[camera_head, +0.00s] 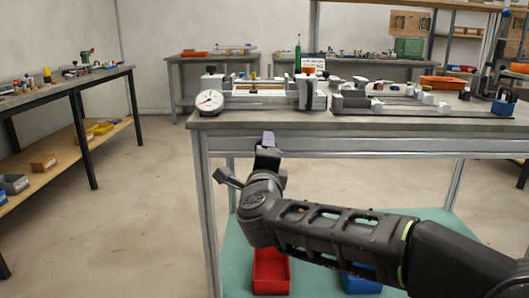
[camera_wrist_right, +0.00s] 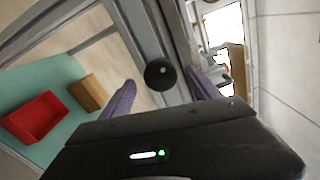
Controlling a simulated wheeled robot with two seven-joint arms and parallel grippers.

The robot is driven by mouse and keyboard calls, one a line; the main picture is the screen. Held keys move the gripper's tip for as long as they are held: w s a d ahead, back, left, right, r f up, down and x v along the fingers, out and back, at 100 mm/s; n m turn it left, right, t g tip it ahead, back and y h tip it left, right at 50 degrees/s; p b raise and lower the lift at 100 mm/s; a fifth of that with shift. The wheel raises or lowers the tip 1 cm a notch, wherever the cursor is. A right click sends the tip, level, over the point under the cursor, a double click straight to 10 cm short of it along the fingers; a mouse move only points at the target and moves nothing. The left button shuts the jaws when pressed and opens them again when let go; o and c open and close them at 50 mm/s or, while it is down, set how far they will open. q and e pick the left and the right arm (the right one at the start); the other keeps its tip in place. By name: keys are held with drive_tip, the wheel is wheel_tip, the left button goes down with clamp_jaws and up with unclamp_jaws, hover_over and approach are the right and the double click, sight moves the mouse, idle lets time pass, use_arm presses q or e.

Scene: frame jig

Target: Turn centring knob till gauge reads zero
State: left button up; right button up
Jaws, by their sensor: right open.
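The round white dial gauge (camera_head: 209,102) faces me at the left end of the frame jig (camera_head: 255,101) on the bench. Its reading is too small to make out. My right gripper (camera_head: 268,138) is just in front of the bench edge, below the jig. In the head view I cannot make out this knob. My left gripper is out of view.
The bench edge (camera_head: 350,144) runs just beyond my right gripper. A red bin (camera_head: 270,272) and a blue bin (camera_head: 360,284) sit on the green lower shelf. A second fixture (camera_head: 415,108) stands right of the jig. Open floor lies at left.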

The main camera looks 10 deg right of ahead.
drive_tip(key=p+v, duration=0.1)
drive_tip(key=v, duration=0.5)
